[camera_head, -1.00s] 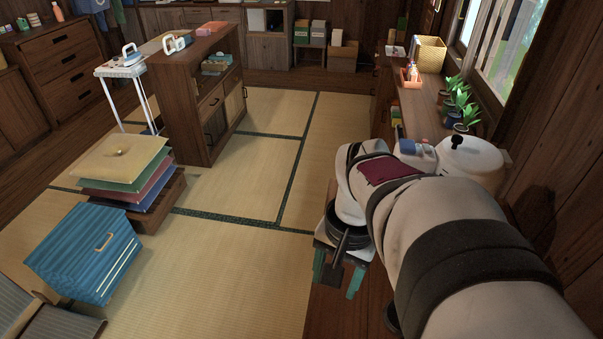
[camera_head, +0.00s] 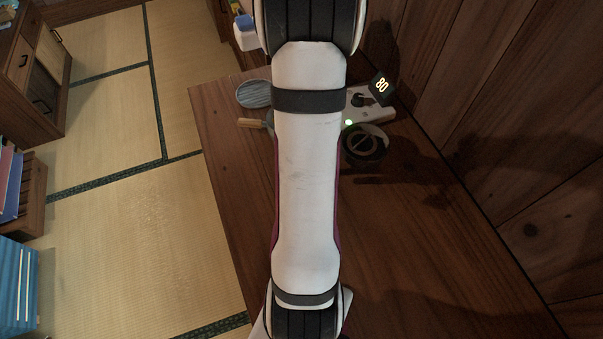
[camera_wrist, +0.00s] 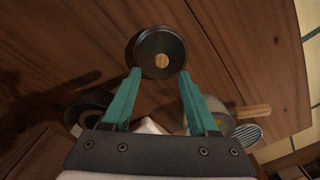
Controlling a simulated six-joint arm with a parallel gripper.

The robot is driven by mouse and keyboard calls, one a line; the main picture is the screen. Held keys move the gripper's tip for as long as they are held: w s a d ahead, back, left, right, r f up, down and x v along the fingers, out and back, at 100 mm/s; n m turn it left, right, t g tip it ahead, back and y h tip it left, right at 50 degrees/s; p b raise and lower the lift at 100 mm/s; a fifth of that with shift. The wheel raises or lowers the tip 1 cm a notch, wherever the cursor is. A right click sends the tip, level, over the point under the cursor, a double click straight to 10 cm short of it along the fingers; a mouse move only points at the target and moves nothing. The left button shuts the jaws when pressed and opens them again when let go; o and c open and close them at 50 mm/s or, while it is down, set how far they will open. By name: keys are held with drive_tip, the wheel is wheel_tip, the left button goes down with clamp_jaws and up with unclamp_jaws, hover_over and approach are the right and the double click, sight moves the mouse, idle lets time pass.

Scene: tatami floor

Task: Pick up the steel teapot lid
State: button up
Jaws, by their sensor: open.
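A dark round lid with a small wooden knob (camera_wrist: 161,53) lies on the wooden tabletop in the wrist view. I take it to be the steel teapot lid. My gripper (camera_wrist: 159,77) is open, with its two teal fingertips spread at the near edge of the lid, one to each side. The knob is just beyond the fingertips, and nothing is between them. I cannot tell how high the fingers are above the lid. In the head view my arm hides both the lid and the gripper.
The wooden tabletop (camera_head: 420,250) carries a dark round vessel (camera_head: 365,145), a display reading 80 (camera_head: 380,88), a striped grey disc (camera_head: 254,94) and a wooden handle (camera_head: 256,123). In the wrist view, things stand close outside both fingers. A wooden wall (camera_head: 500,130) rises at right.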

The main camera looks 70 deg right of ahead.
drive_tip(key=f, duration=0.4)
drive_tip(key=shift+a+f, duration=0.1)
drive_tip(key=shift+a, duration=0.15)
clamp_jaws()
